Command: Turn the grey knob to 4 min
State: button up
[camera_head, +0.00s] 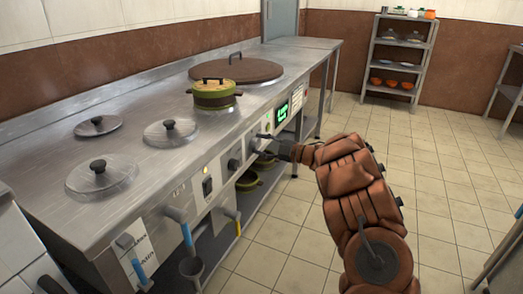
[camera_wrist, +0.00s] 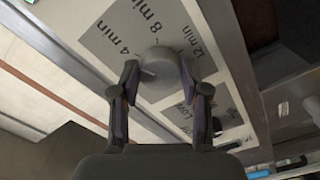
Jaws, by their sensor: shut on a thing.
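The grey knob (camera_wrist: 163,75) is round and sits on a grey dial plate marked 4 min (camera_wrist: 122,46), 8 min and 12 min in the wrist view. My gripper (camera_wrist: 160,78) is shut on the knob, one finger on each side. A small pale mark shows on the left part of the knob, but I cannot tell exactly which label it points to. In the head view my gripper (camera_head: 270,144) reaches the front panel of the steel counter, and the knob is mostly hidden behind it.
A green display (camera_head: 283,114) is on the panel beside my gripper. The steel counter (camera_head: 120,130) carries several lids and a green pot (camera_head: 214,97). Taps with blue handles (camera_head: 187,234) stick out nearer.

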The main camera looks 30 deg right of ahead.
jog(key=shift+a+n, duration=0.2)
jog(key=shift+n, duration=0.3)
jog(key=o, duration=1.1)
jog(key=shift+d, duration=0.1)
jog(key=shift+o, duration=0.2)
jog(key=v, duration=1.2)
